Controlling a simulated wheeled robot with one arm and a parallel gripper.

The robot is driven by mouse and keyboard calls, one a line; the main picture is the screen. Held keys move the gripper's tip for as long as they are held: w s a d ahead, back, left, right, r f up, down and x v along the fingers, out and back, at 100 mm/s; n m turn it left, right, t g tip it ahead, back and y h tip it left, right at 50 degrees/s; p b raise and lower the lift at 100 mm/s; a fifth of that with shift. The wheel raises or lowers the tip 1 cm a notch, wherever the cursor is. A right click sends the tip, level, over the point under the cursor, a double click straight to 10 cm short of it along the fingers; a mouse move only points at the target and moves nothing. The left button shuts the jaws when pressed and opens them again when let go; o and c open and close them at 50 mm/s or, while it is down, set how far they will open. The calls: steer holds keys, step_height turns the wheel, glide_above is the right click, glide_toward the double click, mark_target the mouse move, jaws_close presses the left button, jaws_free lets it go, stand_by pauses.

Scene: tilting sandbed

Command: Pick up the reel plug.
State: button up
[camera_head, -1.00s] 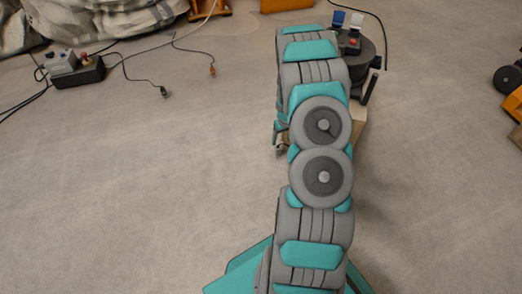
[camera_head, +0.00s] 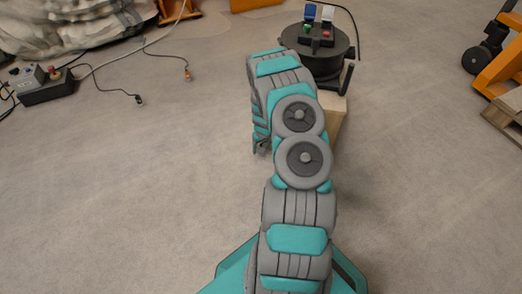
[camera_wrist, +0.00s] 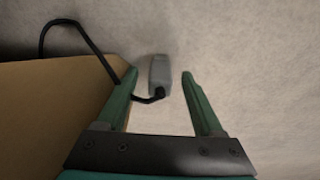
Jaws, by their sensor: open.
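The reel plug is a small grey block (camera_wrist: 160,72) with a black cable (camera_wrist: 82,32) in the wrist view. It appears between the two green fingertips of my gripper (camera_wrist: 159,76), which is open and empty. The cable comes over the wooden box's edge and passes by the left finger to the plug's near end. I cannot tell whether the plug is level with the fingertips. In the head view, my arm hides the plug and most of my gripper. The black cable reel (camera_head: 322,58), with blue and white plugs on top, stands behind my arm.
The reel stands on a wooden box (camera_head: 331,112), whose side (camera_wrist: 45,120) fills the left of the wrist view. An orange machine (camera_head: 500,65) stands at the right. A control box (camera_head: 45,90) and loose cables lie at the upper left. Floor is clear left of my arm.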

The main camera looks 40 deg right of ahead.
steer(key=shift+w+f, duration=0.1)
steer(key=shift+f, duration=0.7)
jaws_close()
